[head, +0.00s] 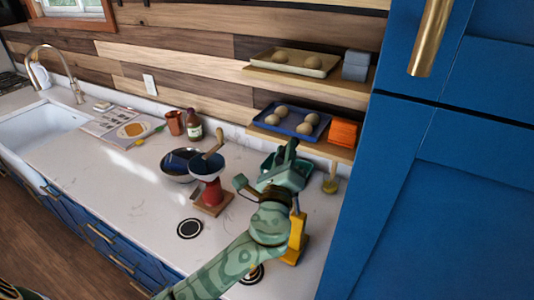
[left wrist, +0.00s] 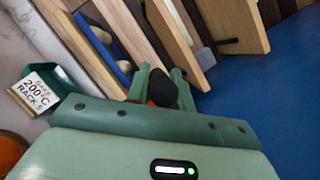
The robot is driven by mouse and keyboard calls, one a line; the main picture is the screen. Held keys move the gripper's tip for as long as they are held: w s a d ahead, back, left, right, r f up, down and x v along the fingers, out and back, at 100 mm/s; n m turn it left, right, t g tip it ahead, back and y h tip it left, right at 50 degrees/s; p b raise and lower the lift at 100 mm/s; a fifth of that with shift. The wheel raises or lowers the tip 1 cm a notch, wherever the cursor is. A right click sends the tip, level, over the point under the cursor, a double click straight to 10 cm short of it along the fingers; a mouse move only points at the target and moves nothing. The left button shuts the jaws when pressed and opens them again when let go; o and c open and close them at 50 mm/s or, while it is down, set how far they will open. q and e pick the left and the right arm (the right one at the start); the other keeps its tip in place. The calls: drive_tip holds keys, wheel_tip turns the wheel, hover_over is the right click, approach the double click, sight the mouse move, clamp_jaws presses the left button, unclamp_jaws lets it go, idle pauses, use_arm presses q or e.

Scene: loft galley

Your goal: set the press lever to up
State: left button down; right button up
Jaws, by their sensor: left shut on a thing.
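The yellow press (head: 296,240) stands on the counter near the blue cabinet, partly hidden behind my left arm. My left gripper (head: 289,156) is above the press in the head view. In the left wrist view, the gripper (left wrist: 160,84) is shut on a black knob (left wrist: 161,90), which appears to be the end of the press lever. The rest of the lever is hidden by my gripper and arm, so its angle cannot be told. My right gripper is not in view.
A red grinder (head: 212,193) and a metal bowl (head: 175,172) stand left of the press. A teal box (left wrist: 67,76) with a card is close by. Shelves with a blue tray (head: 318,128) are behind. The tall blue cabinet (head: 445,200) bounds the right; counter on the left is clearer.

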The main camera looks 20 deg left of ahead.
use_arm(q)
drive_tip(key=shift+s+d+r+m+t+h, duration=0.15)
drive_tip(key=shift+d+m+h, duration=0.2)
drive_tip(key=shift+d+m, duration=0.65)
drive_tip(key=shift+d+m+t+h, duration=0.15)
drive_tip(key=shift+d+m+h, duration=0.35)
drive_tip(key=shift+d, duration=0.75)
drive_tip(key=c, duration=1.2)
unclamp_jaws()
drive_tip(key=shift+c, duration=0.2)
drive_tip(key=b+v, duration=0.4)
drive_tip(key=v, duration=1.2)
drive_tip(key=shift+d+b, duration=0.2)
drive_tip(key=shift+b, duration=0.1)
